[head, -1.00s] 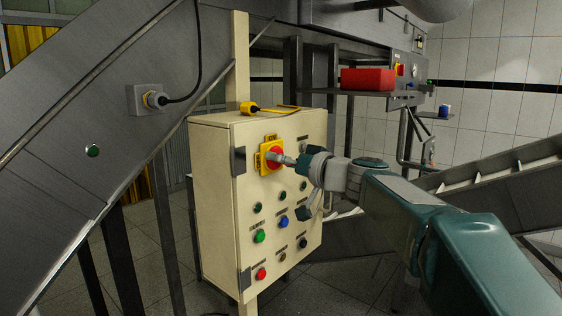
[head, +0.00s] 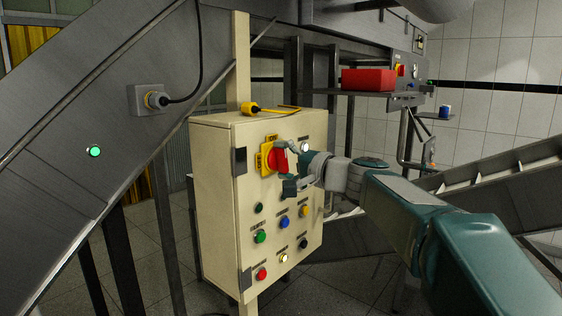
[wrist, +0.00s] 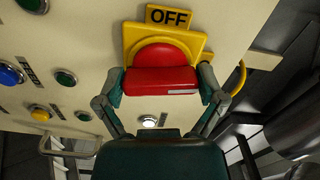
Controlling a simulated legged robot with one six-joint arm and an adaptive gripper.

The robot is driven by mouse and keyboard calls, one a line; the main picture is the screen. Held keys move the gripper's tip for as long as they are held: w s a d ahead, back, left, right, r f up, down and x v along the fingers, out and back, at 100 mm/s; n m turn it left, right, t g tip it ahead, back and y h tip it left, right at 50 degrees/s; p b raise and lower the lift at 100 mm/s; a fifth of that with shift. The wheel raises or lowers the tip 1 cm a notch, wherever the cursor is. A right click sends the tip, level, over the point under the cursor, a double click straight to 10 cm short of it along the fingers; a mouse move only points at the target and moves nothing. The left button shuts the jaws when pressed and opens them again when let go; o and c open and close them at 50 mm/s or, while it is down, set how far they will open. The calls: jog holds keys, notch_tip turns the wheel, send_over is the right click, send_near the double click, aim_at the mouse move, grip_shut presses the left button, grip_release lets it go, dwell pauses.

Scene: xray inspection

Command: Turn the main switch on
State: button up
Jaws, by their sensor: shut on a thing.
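The main switch is a red rotary handle (head: 279,159) on a yellow plate (head: 263,161), high on the front of the cream control box (head: 217,215). In the wrist view the red handle (wrist: 161,81) sits between my two fingers, with a yellow OFF label (wrist: 169,17) above it. My gripper (head: 289,167) is shut on the handle, one finger at each end. Its fingers now lie one above the other in the head view. The far side of the handle is hidden in the wrist view.
Green, blue, yellow and red buttons lie below the switch, near my gripper. A white lamp (head: 306,147) and a green lamp (head: 94,151) are lit. A yellow pendant (head: 251,108) lies on the box. A red bin (head: 368,79) stands on a shelf behind.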

jog(key=shift+w+d+f+m, duration=0.1)
jog(key=shift+f+m, duration=0.1)
jog(key=shift+m, duration=1)
jog(key=o, duration=0.8)
jog(key=shift+f, duration=0.1)
jog(key=shift+d, duration=0.1)
jog(key=shift+d, duration=0.2)
jog(key=v, duration=1.1)
jog(key=shift+s+d, duration=0.1)
jog(key=shift+s, duration=0.2)
